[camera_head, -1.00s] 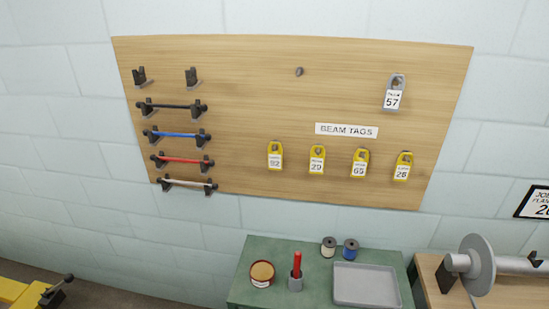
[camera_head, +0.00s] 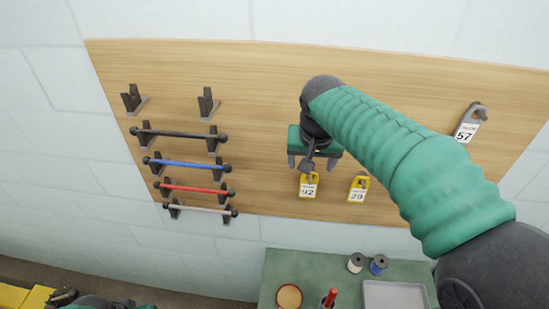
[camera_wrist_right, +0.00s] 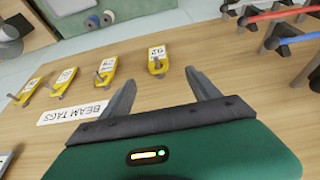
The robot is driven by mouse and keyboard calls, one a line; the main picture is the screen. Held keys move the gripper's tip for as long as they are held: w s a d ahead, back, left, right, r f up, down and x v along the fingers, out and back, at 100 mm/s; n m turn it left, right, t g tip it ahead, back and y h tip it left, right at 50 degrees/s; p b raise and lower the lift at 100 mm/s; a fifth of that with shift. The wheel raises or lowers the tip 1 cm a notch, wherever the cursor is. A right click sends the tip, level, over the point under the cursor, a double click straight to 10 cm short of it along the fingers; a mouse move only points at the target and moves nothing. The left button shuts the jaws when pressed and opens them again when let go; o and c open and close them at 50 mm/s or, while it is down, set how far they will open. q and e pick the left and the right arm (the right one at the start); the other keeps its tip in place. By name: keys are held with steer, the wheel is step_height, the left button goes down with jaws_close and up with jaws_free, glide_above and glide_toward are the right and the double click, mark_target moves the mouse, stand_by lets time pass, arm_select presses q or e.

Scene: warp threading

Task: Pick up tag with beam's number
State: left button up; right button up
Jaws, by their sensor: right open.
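A yellow tag numbered 92 (camera_head: 308,190) hangs on the wooden wall board (camera_head: 255,85). Beside it hangs a yellow tag reading 29 (camera_head: 358,190). A grey tag reading 57 (camera_head: 467,130) hangs at the upper right. My right gripper (camera_head: 312,160) is open and empty, in front of the board just above tag 92. In the right wrist view, tag 92 (camera_wrist_right: 158,62) lies just beyond the open fingers (camera_wrist_right: 160,85), apart from them. Tag 29 (camera_wrist_right: 105,71) and two more yellow tags (camera_wrist_right: 62,81) follow to its left. My arm hides those two in the head view.
Racks hold black, blue (camera_head: 187,164), red and pale rods at the board's left. Below stands a green table (camera_head: 320,265) with a round tin (camera_head: 289,297), two spools (camera_head: 356,262) and a grey tray (camera_head: 395,285). The "BEAM TAGS" label (camera_wrist_right: 73,113) shows in the wrist view.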

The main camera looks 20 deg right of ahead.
steer(key=p, duration=0.2)
glide_toward(308, 186)
steer(key=s+d, duration=0.1)
steer(key=d, duration=0.1)
steer(key=w+f, duration=0.2)
steer(key=f, duration=0.2)
steer(key=shift+w+a+f+p, duration=0.2)
steer(key=shift+w+a+p, duration=0.1)
steer(key=shift+w+a, duration=0.1)
steer(key=x, duration=0.1)
steer(key=p+x, duration=0.2)
steer(key=shift+w+a+f, duration=0.15)
steer(key=shift+a+f, duration=0.15)
steer(key=shift+d+f, duration=0.15)
steer(key=shift+f, duration=0.1)
steer(key=shift+d+f, duration=0.1)
steer(key=shift+d, duration=0.15)
steer(key=shift+d+f, duration=0.1)
steer(key=shift+d, duration=0.05)
steer(key=c, duration=0.5)
steer(key=shift+w, duration=0.1)
steer(key=shift+c, duration=1)
arm_select(q)
steer(key=v, duration=0.5)
steer(key=shift+s+d+r, duration=0.3)
steer(key=shift+s, duration=0.05)
arm_select(e)
steer(key=shift+a, duration=0.35)
steer(key=c, duration=0.7)
